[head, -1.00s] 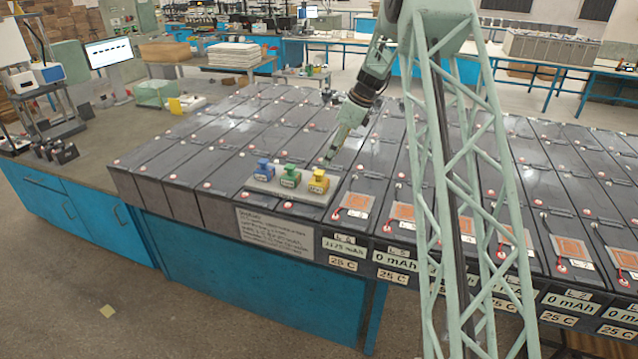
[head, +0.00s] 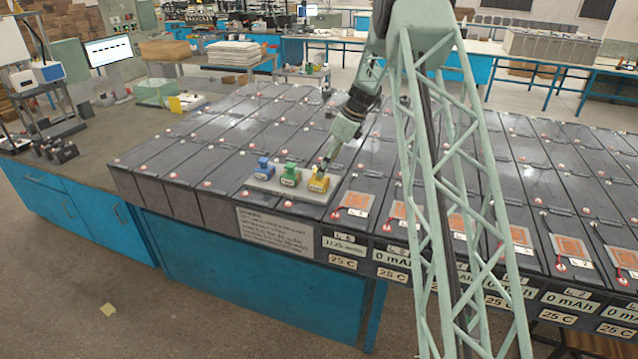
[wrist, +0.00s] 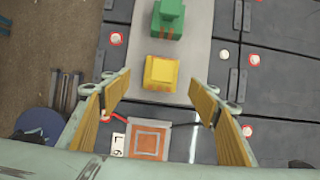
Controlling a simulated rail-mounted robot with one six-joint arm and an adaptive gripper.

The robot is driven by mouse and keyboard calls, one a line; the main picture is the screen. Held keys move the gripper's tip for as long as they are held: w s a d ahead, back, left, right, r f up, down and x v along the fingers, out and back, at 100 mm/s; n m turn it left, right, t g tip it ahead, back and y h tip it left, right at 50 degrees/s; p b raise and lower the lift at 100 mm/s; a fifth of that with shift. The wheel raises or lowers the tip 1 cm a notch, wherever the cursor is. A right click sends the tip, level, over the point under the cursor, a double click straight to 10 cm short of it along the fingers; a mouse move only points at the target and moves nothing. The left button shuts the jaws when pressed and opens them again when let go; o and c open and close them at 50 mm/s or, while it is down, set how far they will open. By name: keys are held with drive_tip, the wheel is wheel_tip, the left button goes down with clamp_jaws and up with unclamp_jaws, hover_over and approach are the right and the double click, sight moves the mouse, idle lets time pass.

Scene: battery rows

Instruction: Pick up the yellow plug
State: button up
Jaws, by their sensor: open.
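The yellow plug (head: 318,183) stands at the right end of a light grey tray (head: 295,191) on the battery tops. In the wrist view the yellow plug (wrist: 161,72) is just beyond my fingertips, midway between them sideways. My gripper (wrist: 162,88) is open and empty, one finger on each side. In the head view my gripper (head: 326,162) is just above the yellow plug, pointing down; its fingers are too small there to tell any contact.
A green plug (head: 290,175) and a blue plug (head: 263,168) stand left of the yellow one on the tray. Rows of dark batteries (head: 230,180) with red-ringed terminals surround it. A plate with an orange square (wrist: 150,141) lies below the gripper in the wrist view.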

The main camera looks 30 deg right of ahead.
sight(319, 179)
drive_tip(key=shift+x, duration=1.25)
drive_tip(key=shift+f, duration=0.1)
drive_tip(key=shift+p+x, duration=0.4)
drive_tip(key=shift+x, duration=2.1)
drive_tip(key=shift+w, duration=0.2)
drive_tip(key=shift+c, duration=0.7)
drive_tip(key=c, duration=0.9)
